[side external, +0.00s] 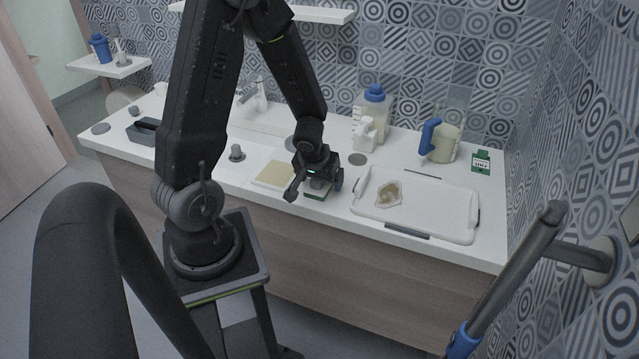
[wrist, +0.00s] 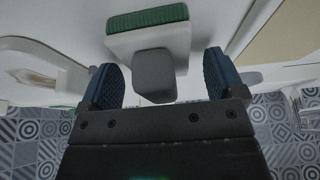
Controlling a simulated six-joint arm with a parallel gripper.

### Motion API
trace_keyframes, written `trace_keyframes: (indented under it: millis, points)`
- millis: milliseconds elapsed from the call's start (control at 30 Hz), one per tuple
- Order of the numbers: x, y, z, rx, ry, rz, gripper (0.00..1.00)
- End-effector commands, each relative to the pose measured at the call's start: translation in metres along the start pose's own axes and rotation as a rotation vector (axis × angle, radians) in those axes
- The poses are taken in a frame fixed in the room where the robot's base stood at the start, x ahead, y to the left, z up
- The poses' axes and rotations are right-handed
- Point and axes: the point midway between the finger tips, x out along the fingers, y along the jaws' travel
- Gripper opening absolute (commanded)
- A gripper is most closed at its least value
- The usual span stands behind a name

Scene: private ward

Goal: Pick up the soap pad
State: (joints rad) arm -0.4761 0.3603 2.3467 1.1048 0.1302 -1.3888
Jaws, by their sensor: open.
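The soap pad (side external: 317,195), as I take it, lies on the white counter, left of the tray; its green edge shows below my gripper. In the wrist view it (wrist: 147,19) has a green layer, a white body and a grey block-like grip. My gripper (side external: 319,181) is low over the pad and hides most of it from the side. In the wrist view my gripper (wrist: 160,82) is open, its blue ribbed fingers on either side of the grey grip, with a gap visible at each side.
A white tray (side external: 455,215) holding a crumpled beige item (side external: 389,194) stands close on the right. A beige flat board or cloth (side external: 273,175) lies close on the left. A blue-lidded bottle (side external: 374,108), a white dispenser (side external: 364,133) and a blue-handled jug (side external: 445,143) stand behind.

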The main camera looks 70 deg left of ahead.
Motion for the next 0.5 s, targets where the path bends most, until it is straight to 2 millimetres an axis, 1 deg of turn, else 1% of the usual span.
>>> trace_keyframes:
  millis: [100, 500]
  points:
    - [-0.0001, 0.0001, -0.0001, 0.000, 0.000, 0.000, 0.88]
    - [-0.0002, -0.0001, -0.0001, 0.000, 0.000, 0.000, 0.50]
